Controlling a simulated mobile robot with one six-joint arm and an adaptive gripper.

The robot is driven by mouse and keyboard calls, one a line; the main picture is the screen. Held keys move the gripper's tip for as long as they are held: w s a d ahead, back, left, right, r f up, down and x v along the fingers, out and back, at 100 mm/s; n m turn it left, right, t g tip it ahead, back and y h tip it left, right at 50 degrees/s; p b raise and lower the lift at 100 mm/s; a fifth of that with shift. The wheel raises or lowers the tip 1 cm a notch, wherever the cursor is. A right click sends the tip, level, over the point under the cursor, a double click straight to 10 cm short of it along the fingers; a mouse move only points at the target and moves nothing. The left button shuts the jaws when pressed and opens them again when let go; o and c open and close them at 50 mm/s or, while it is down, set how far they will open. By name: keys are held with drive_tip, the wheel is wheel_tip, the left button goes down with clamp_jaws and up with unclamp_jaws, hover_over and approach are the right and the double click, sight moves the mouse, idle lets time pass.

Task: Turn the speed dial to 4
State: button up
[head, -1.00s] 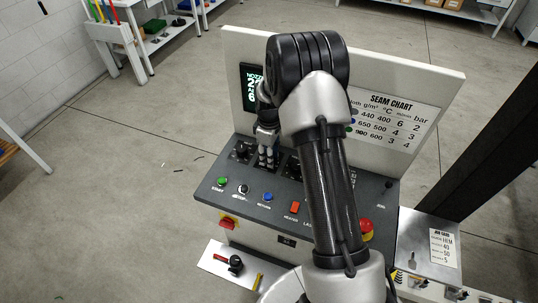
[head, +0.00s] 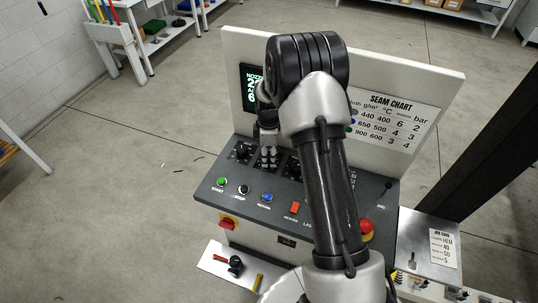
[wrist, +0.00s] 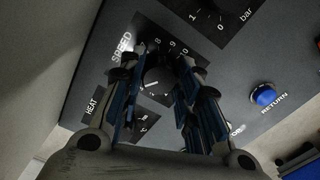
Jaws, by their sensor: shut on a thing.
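The black speed dial (wrist: 154,84) sits on the dark panel beside the word SPEED, seen in the wrist view between my fingers. Its scale shows 8, 9 and 10 near the fingertips; much of the rest is covered by the fingers. A pale mark shows on the dial, but I cannot tell the number it points at. My gripper (wrist: 161,68) is shut on the dial, one finger on each side. In the head view my gripper (head: 267,155) points down onto the console (head: 325,213), and the dial under it is hidden.
The blue RETURN button (wrist: 264,94) is right of the fingers in the wrist view. In the head view a green button (head: 221,182), a red rocker switch (head: 294,208) and a red emergency stop (head: 366,226) sit nearer the front. The seam chart (head: 392,119) stands behind.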

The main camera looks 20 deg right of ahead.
sight(269, 156)
drive_tip(key=o, duration=1.1)
drive_tip(key=shift+c, duration=0.2)
wheel_tip(269, 156, up, 12)
